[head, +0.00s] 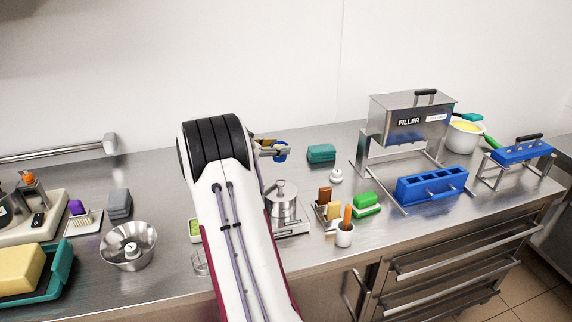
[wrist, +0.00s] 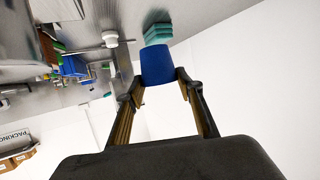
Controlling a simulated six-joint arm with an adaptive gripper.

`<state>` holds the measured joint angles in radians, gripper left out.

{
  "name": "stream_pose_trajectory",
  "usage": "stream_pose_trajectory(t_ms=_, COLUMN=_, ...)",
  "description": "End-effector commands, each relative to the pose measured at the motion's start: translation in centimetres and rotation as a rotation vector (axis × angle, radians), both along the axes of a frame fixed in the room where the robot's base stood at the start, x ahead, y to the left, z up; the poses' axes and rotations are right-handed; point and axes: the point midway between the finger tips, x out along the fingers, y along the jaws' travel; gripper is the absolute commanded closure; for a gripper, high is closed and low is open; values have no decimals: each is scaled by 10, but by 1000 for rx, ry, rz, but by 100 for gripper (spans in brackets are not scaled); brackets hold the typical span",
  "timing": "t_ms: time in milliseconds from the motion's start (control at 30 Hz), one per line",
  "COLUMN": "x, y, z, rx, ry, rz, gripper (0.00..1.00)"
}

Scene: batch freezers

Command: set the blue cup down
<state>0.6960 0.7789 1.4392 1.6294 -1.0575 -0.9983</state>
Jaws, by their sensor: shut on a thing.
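The blue cup shows in the wrist view (wrist: 159,64), between the two fingertips of my gripper (wrist: 161,86). My gripper is shut on it. In the head view, the blue cup (head: 281,153) is a small blue shape at the tip of my gripper (head: 272,149), above the back part of the steel counter (head: 355,238). My arm hides part of the counter below and to the left of it. I cannot tell the exact height of the cup over the counter.
A teal block (head: 321,153) and a small white knobbed piece (head: 336,176) stand right of the cup. A lidded steel pot (head: 282,203) stands nearer. The filler (head: 409,122) and a blue mould (head: 432,185) are further right. Bare counter lies between these things.

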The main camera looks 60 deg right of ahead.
Motion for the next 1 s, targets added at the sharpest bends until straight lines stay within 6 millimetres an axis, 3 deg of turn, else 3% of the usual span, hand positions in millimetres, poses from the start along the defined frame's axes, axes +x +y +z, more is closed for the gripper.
stream_pose_trajectory(t_ms=200, x=-22, y=-62, z=0, rx=-4, ry=-13, rz=43, gripper=85)
stream_pose_trajectory(t_ms=400, x=-14, y=-102, z=6, rx=-6, ry=-12, rz=157, gripper=85)
stream_pose_trajectory(t_ms=700, x=24, y=-109, z=13, rx=0, ry=0, rz=304, gripper=85)
stream_pose_trajectory(t_ms=1000, x=27, y=-109, z=12, rx=7, ry=6, rz=320, gripper=85)
